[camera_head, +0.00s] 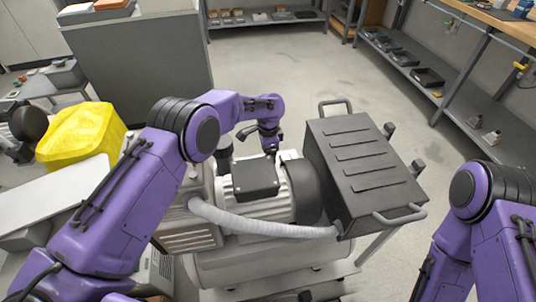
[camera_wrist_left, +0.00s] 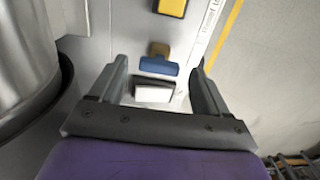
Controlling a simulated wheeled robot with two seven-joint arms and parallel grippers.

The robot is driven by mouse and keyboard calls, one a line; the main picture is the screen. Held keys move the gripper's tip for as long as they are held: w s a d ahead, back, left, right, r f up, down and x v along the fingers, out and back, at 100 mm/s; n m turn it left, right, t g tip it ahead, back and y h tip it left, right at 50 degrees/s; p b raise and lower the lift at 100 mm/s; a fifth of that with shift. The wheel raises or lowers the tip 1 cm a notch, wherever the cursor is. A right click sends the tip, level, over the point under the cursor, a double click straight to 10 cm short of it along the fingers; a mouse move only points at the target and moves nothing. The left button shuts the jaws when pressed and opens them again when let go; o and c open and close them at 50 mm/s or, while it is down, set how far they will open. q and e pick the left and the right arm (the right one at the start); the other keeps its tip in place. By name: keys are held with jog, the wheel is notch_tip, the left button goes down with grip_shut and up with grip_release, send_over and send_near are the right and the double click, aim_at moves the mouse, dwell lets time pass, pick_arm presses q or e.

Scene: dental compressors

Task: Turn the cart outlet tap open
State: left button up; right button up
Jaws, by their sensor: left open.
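In the left wrist view a small tap with a blue handle (camera_wrist_left: 158,66) and a brass-coloured part behind it is on a light grey panel. My left gripper (camera_wrist_left: 160,78) is open, with one finger on each side of the tap and a visible gap to both. It holds nothing. In the head view my left gripper (camera_head: 270,147) points down behind the compressor motor (camera_head: 262,195) on the cart; the tap cannot be made out there. My right arm shows at the right edge, but its gripper is out of frame.
A black and white block (camera_wrist_left: 154,92) sits just below the blue handle, and a yellow part (camera_wrist_left: 172,7) is above it. A metal cylinder (camera_wrist_left: 25,60) is close on the left. A dark ribbed box (camera_head: 362,165) and a pale hose (camera_head: 260,228) flank the motor.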

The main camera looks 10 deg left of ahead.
pick_arm(q)
notch_tip(320, 180, up, 10)
jog(key=shift+f, duration=0.15)
dwell(0.3)
